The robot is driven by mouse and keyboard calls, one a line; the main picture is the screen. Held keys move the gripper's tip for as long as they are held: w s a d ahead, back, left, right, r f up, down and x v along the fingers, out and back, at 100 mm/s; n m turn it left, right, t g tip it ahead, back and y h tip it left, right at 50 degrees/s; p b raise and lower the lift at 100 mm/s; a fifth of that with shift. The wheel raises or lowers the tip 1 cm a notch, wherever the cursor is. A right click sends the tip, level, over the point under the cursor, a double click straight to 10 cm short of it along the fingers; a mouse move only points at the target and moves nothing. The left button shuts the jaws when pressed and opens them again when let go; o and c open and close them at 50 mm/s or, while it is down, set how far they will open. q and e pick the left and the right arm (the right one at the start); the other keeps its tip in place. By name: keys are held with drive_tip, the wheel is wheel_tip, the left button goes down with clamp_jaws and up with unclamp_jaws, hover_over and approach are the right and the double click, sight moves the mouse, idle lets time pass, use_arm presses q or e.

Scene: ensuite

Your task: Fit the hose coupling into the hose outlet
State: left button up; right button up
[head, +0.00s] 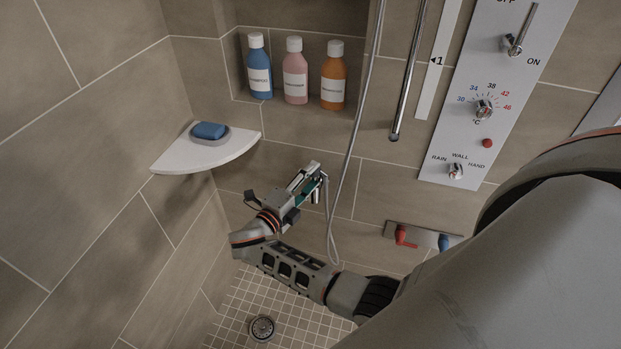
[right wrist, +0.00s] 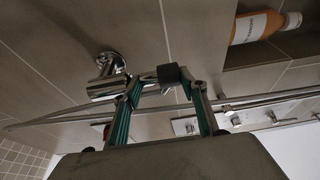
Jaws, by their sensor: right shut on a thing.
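My right gripper (head: 315,174) is low in front of the back wall, right of the corner shelf. It also shows in the right wrist view (right wrist: 162,88), its two teal-lined fingers shut on the hose coupling, a small piece with a dark collar (right wrist: 168,75). In the head view the coupling is mostly hidden by the fingers. The chrome hose outlet (right wrist: 107,88) is on the wall just left of the fingers in the wrist view. A finger covers the space between coupling and outlet, so I cannot tell whether they touch. My left gripper is not in view.
The grey hose (head: 352,140) hangs in a loop beside my gripper. A corner shelf (head: 185,160) with a blue soap (head: 209,130) is at left. Several bottles (head: 294,75) stand in the niche above. The control panel (head: 470,135) and a plate with red and blue levers (head: 420,236) are at right.

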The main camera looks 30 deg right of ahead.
drive_tip(key=shift+s+f, duration=0.1)
drive_tip(key=shift+f, duration=0.35)
idle(0.7)
drive_tip(key=shift+r, duration=0.35)
drive_tip(key=o, duration=1.2)
wheel_tip(320, 180, up, 10)
drive_tip(key=shift+r, duration=0.15)
